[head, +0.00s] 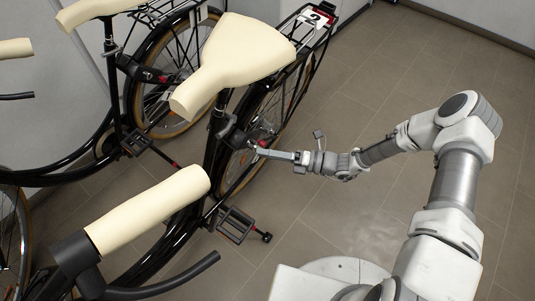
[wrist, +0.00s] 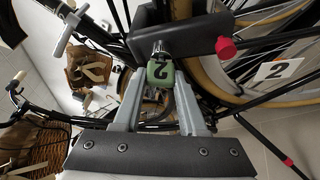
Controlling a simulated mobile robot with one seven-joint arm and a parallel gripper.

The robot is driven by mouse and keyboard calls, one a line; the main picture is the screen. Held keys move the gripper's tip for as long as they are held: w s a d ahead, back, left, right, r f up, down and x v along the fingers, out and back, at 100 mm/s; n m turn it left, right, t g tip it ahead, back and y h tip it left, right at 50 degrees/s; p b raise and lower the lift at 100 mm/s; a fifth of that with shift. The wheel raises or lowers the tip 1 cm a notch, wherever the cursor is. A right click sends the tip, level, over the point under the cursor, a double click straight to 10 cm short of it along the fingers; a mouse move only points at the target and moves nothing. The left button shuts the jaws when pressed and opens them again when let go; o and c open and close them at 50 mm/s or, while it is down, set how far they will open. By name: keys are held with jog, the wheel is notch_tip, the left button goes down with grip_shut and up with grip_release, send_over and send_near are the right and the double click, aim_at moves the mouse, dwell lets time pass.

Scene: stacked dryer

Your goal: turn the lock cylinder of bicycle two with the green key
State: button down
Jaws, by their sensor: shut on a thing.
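Bicycle two has a cream saddle (head: 235,55) and a "2" plate (head: 318,17) on its rear rack. The plate also shows in the wrist view (wrist: 277,69). Its black frame lock (head: 233,136) sits at the rear wheel; in the wrist view the dark lock body (wrist: 200,38) spans the top. The green key (wrist: 160,74), marked 2, has its head up against the silver lock cylinder (wrist: 159,48). My gripper (wrist: 160,82) is shut on the green key's head. In the head view my gripper (head: 272,153) reaches the lock from the right; the key is hidden there.
A red knob (wrist: 226,47) sticks out beside the cylinder. A second bicycle with a cream saddle (head: 15,48) stands at the left. A pedal (head: 236,224) juts out below the lock. The tiled floor (head: 400,80) on the right is clear.

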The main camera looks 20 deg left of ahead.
jog(key=shift+a, duration=0.1)
jog(key=shift+m+y+b, duration=0.3)
jog(key=shift+m+b, duration=0.3)
jog(key=shift+m, duration=0.8)
jog(key=shift+g+y+b, duration=0.3)
jog(key=shift+g, duration=0.1)
jog(key=shift+f+m+y+b, duration=0.1)
jog(key=shift+m+y+b, duration=0.25)
jog(key=shift+m, duration=0.45)
jog(key=shift+m+y, duration=0.25)
jog(key=shift+m, duration=0.55)
jog(key=shift+b, duration=0.3)
jog(key=shift+m+y+b, duration=0.3)
jog(key=shift+m, duration=0.6)
